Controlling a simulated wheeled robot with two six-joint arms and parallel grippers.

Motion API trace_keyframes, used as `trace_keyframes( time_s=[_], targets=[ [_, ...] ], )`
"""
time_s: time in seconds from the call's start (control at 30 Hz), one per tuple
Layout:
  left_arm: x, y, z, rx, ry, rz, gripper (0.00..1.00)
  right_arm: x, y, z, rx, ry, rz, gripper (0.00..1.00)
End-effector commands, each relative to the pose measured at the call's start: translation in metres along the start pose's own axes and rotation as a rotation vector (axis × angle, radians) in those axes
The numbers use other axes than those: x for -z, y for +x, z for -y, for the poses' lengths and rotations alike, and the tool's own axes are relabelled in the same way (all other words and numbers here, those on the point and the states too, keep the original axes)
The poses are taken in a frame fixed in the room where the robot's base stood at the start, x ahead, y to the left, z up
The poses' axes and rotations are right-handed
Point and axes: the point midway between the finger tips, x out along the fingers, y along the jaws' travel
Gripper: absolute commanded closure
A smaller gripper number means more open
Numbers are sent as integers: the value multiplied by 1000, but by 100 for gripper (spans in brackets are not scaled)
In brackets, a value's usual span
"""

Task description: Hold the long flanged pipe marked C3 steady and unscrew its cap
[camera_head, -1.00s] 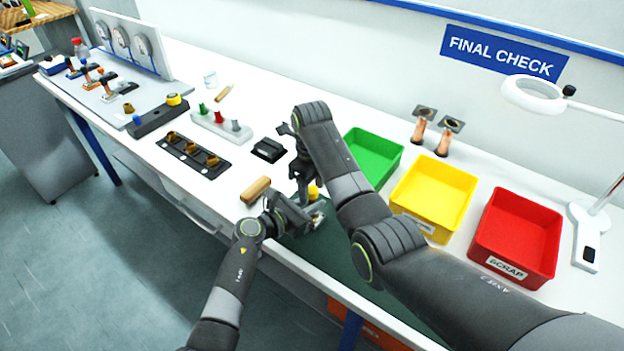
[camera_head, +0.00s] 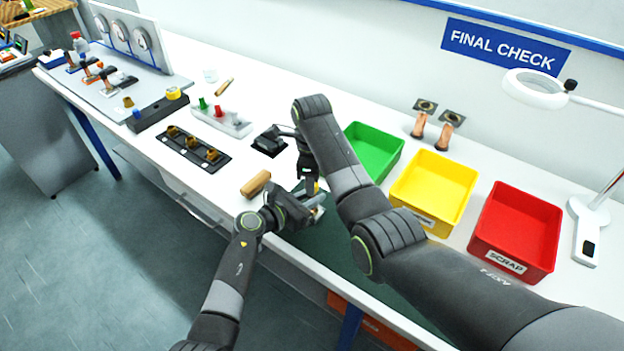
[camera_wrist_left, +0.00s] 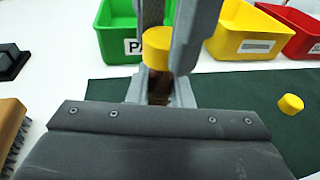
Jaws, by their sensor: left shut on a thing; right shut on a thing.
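The copper-brown pipe (camera_wrist_left: 158,92) stands upright with a yellow cap (camera_wrist_left: 172,50) on its top end. My left gripper (camera_head: 314,210) is shut on the pipe below the cap, low over the green mat; its jaws also show in the left wrist view (camera_wrist_left: 160,98). My right gripper (camera_head: 309,182) comes down from above, its fingers shut on the cap, one on each side. The C3 mark and the flange are not readable or visible, and the arms hide most of the pipe in the head view.
A second yellow cap (camera_wrist_left: 290,104) lies loose on the dark green mat (camera_wrist_left: 235,108). A wooden brush (camera_head: 256,185) lies left of my grippers. Green (camera_head: 372,150), yellow (camera_head: 432,192) and red (camera_head: 515,230) bins stand to the right. Two flanged pipes (camera_head: 419,125) (camera_head: 444,136) stand behind them.

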Motion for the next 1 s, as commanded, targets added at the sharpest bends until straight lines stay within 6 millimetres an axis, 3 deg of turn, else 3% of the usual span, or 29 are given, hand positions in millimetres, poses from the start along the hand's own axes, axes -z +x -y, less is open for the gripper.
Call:
trace_keyframes(
  time_s=[1.0],
  targets=[
    [0, 0, 0, 1, 1, 0, 100, 1, -3, 2, 7, -1650, -8, 100]
  ],
)
